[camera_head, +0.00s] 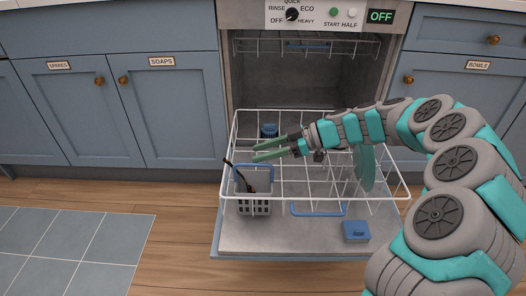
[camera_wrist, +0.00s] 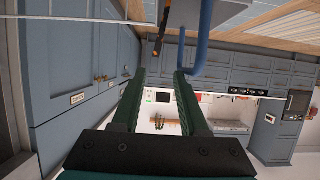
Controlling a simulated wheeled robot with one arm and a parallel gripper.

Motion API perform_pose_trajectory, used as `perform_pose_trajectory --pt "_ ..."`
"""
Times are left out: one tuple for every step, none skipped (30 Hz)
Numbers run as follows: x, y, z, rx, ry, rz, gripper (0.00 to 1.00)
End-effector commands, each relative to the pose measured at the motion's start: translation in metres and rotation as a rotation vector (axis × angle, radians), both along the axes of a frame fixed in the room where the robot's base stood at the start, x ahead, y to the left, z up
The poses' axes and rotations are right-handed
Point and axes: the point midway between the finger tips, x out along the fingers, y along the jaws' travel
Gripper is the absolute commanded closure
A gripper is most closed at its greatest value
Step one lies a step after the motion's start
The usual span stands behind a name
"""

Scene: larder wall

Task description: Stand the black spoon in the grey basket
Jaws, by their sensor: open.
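The grey basket (camera_head: 254,206) sits at the front left corner of the pulled-out lower dishwasher rack, with a blue handle arched over it. The black spoon (camera_head: 236,172) is in the basket, tilted to the left, with its dark upper end sticking out above the rim. Its lower part is hidden in the basket. In the wrist view, a dark stick with an orange part, seemingly the spoon (camera_wrist: 161,36), shows beyond the fingertips, beside a blue bar. My gripper (camera_head: 256,150) is open and empty above and behind the basket, its fingers pointing left. The spread fingers (camera_wrist: 159,75) also show in the wrist view.
The white wire rack (camera_head: 330,199) stands over the lowered dishwasher door (camera_head: 290,238). A teal plate (camera_head: 365,167) stands in the rack at right. A blue block (camera_head: 356,231) lies on the door. A blue cup-like thing (camera_head: 269,130) is behind my gripper. Floor at left is clear.

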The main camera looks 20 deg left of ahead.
Motion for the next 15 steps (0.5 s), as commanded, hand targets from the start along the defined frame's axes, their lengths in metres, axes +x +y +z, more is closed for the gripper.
perform_pose_trajectory --pt "0.0 -0.001 0.0 -0.001 0.0 0.001 0.52" --pt "0.001 -0.003 0.0 -0.001 0.0 0.0 0.52" --pt "0.001 -0.005 0.001 0.0 0.0 -0.001 0.52" --pt "0.002 -0.007 0.002 0.0 0.0 -0.001 0.52" --pt "0.003 -0.009 0.004 0.0 -0.001 -0.002 0.52" --pt "0.004 -0.014 0.005 0.0 -0.001 -0.002 0.52" --pt "0.005 -0.017 0.007 0.0 -0.001 -0.001 0.52" --pt "0.006 -0.021 0.008 0.0 -0.002 -0.001 0.52" --pt "0.007 -0.026 0.01 0.0 -0.002 -0.001 0.52" --pt "0.008 -0.031 0.012 0.0 -0.002 -0.002 0.52" --pt "0.009 -0.035 0.014 0.001 -0.002 -0.003 0.52" --pt "0.011 -0.041 0.016 -0.001 -0.001 -0.003 0.52" --pt "0.012 -0.046 0.018 -0.001 -0.001 -0.003 0.52" --pt "0.012 -0.051 0.02 -0.001 -0.001 -0.002 0.52" --pt "0.014 -0.056 0.023 0.0 -0.001 -0.002 0.52"
